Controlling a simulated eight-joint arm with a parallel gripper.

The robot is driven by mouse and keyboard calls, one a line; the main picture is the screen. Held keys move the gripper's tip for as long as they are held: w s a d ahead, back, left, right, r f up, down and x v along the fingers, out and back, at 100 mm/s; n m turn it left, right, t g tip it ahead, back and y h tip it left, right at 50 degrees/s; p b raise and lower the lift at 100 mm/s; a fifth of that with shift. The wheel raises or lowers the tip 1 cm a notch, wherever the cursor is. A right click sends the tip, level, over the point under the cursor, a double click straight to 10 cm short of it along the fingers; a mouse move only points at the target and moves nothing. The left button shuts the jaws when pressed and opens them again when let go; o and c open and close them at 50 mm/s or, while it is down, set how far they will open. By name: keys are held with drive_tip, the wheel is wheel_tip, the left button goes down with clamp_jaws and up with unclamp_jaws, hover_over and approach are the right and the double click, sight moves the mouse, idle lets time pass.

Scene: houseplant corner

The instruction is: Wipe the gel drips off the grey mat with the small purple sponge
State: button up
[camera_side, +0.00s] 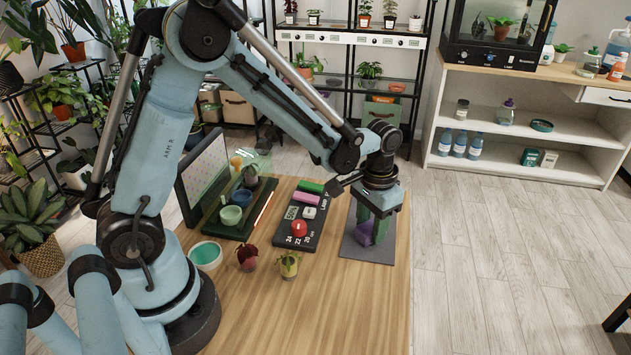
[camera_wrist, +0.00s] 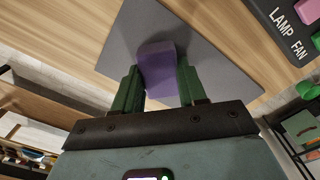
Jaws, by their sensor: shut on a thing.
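The grey mat (camera_side: 365,251) lies at the right end of the wooden table, and it also fills the upper middle of the wrist view (camera_wrist: 215,45). My gripper (camera_side: 372,220) points down over the mat. In the wrist view its green fingers (camera_wrist: 158,80) are closed on both sides of the small purple sponge (camera_wrist: 157,62). The sponge also shows between the fingers in the side view (camera_side: 364,233), low over the mat. I cannot tell whether it touches the mat. No gel drips can be made out; my gripper and the sponge hide part of the mat.
Left of the mat is a dark panel (camera_side: 284,236) with a red button and coloured blocks. Farther left are a green tray with pots (camera_side: 230,216), a teal-filled bowl (camera_side: 205,254) and two small plants (camera_side: 289,263). The table's front right is clear.

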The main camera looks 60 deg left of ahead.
drive_tip(key=shift+s+d, duration=1.15)
wheel_tip(320, 180, up, 8)
drive_tip(key=shift+r, duration=0.1)
drive_tip(key=s+d+r, duration=0.3)
drive_tip(key=s+d, duration=1.5)
drive_tip(key=s, duration=0.1)
hover_over(374, 316)
wheel_tip(374, 316, down, 7)
drive_tip(key=shift+f, duration=2.15)
drive_tip(key=shift+f, duration=0.15)
